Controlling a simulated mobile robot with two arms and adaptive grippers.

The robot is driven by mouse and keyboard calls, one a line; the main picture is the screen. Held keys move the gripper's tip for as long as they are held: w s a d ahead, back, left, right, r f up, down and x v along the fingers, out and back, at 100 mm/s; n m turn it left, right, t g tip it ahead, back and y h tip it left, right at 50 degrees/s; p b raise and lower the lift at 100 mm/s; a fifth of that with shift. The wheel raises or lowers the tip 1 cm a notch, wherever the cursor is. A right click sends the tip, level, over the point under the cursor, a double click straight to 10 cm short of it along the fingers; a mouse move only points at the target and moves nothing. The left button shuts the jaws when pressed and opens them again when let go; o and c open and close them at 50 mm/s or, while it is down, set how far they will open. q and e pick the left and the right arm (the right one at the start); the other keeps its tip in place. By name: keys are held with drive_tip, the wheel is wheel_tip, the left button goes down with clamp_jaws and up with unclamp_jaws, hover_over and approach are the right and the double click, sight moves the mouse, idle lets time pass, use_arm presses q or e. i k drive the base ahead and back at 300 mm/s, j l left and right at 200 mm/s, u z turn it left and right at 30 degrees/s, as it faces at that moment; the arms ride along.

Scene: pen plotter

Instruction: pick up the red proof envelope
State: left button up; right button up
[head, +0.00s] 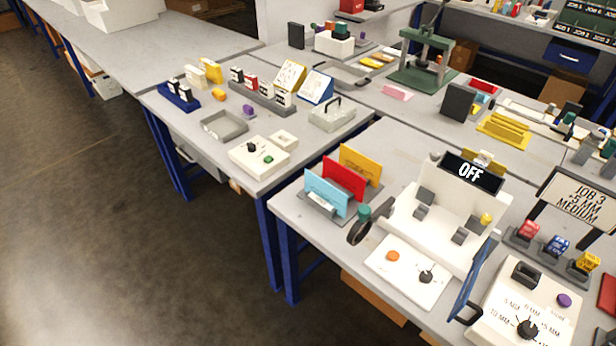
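The red proof envelope (343,177) stands upright in a grey rack (322,215) at the left corner of the near table. It sits between a light blue envelope (325,190) in front and a yellow envelope (361,163) behind. Its lower part is partly hidden by the light blue one. Neither of my grippers shows in the head view.
Right of the rack stands the white plotter (446,215) with an "OFF" display (471,172). A white panel with an orange button and a black knob (408,270) lies in front of it. Open floor lies left of the table.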

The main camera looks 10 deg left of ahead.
sight(344, 177)
drive_tip(key=i+j, duration=0.7)
drive_tip(key=j, duration=0.25)
